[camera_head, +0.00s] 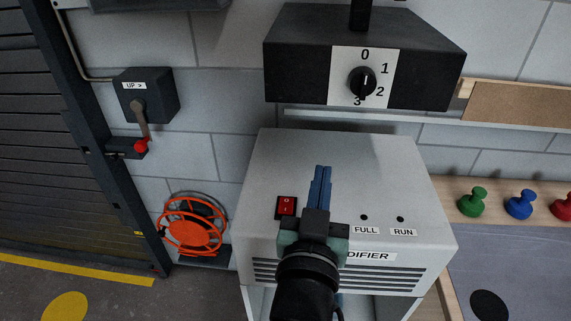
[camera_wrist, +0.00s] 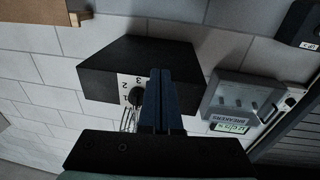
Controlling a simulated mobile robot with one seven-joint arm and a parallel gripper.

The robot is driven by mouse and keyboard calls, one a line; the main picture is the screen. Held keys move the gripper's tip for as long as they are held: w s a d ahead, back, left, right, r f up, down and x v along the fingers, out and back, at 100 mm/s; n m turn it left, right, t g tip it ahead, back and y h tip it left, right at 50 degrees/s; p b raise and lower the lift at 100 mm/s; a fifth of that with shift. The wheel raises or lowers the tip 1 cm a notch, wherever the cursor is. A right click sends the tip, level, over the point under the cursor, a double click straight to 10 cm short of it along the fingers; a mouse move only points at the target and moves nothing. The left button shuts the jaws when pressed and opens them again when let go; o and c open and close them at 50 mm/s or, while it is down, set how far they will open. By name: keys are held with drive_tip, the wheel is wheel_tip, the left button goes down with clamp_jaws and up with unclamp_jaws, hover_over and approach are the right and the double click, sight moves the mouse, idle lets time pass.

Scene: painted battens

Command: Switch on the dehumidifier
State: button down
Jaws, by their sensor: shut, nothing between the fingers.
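The dehumidifier (camera_head: 340,160) is a light grey box with front slots and a partly hidden label ending in "DIFIER". A red rocker switch (camera_head: 286,207) marked I and O sits on its top panel, left of my gripper; I cannot tell which side is pressed. Two small dark lamps are labelled FULL (camera_head: 364,217) and RUN (camera_head: 400,219). My gripper (camera_head: 323,172) is shut and empty, its blue fingers over the dehumidifier's top, to the right of the switch. In the wrist view the shut fingers (camera_wrist: 160,75) point toward the wall; the dehumidifier is not seen there.
A black box with a numbered dial (camera_head: 362,82) is on the wall above. A lever box (camera_head: 148,95), an orange reel (camera_head: 193,228) and a shutter (camera_head: 40,130) are at left. Colored pegs (camera_head: 520,204) stand at right. The wrist view shows a breaker box (camera_wrist: 240,100).

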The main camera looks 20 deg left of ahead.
drive_tip(key=s+a+f+g+p, duration=0.1)
drive_tip(key=s+a+g+p, duration=0.1)
drive_tip(key=p, duration=0.5)
drive_tip(key=s+a+f+n+g+p, duration=0.1)
drive_tip(key=s+f+g+p, duration=0.1)
drive_tip(key=s+p, duration=0.3)
drive_tip(key=g+p, duration=0.1)
drive_tip(key=p, duration=0.2)
drive_tip(key=shift+s+a+y+p, duration=0.2)
drive_tip(key=shift+a+y+p, duration=0.1)
drive_tip(key=shift+a, duration=0.05)
drive_tip(key=p, duration=0.2)
hover_over(285, 213)
drive_tip(key=s, duration=0.1)
drive_tip(key=f, duration=0.3)
drive_tip(key=shift+d+f, duration=0.1)
drive_tip(key=shift+d, duration=0.1)
drive_tip(key=shift+s+f+p, duration=0.2)
drive_tip(key=shift+f+p, duration=0.15)
drive_tip(key=shift+f, duration=0.9)
drive_tip(key=shift+s+d+f, duration=0.1)
drive_tip(key=shift+f, duration=0.75)
drive_tip(key=shift+f, duration=0.1)
